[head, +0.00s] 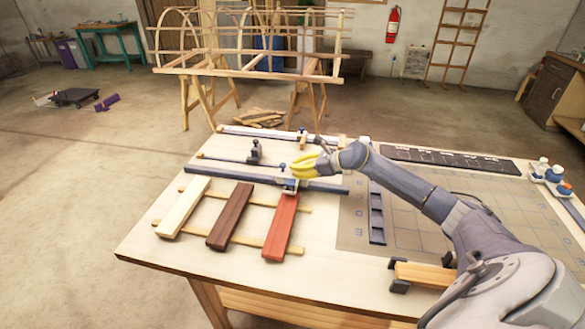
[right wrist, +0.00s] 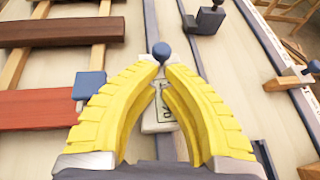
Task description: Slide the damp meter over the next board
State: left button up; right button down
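Three boards lie side by side: a pale one (head: 184,206), a dark brown one (head: 231,215) and a red one (head: 281,227). The damp meter (right wrist: 155,112) sits by the long grey rail (head: 225,175) at the red board's far end. Its blue square part (right wrist: 89,84) is at the red board's end, and its round blue knob (right wrist: 161,52) stands up. My right gripper (head: 291,171) is at the meter, its yellow fingertips close together on either side of the knob. I cannot tell whether they press on it. My left gripper is out of view.
A second rail with a dark clamp (head: 254,152) lies behind the meter. Pale battens (head: 205,238) run under the boards. A gridded mat (head: 405,228) and a dark slotted strip (head: 377,217) lie to the right. Small bottles (head: 543,170) stand at the right edge.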

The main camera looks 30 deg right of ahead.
jog(key=shift+w+a+f, duration=0.1)
jog(key=shift+w+a, duration=0.35)
jog(key=shift+w, duration=0.15)
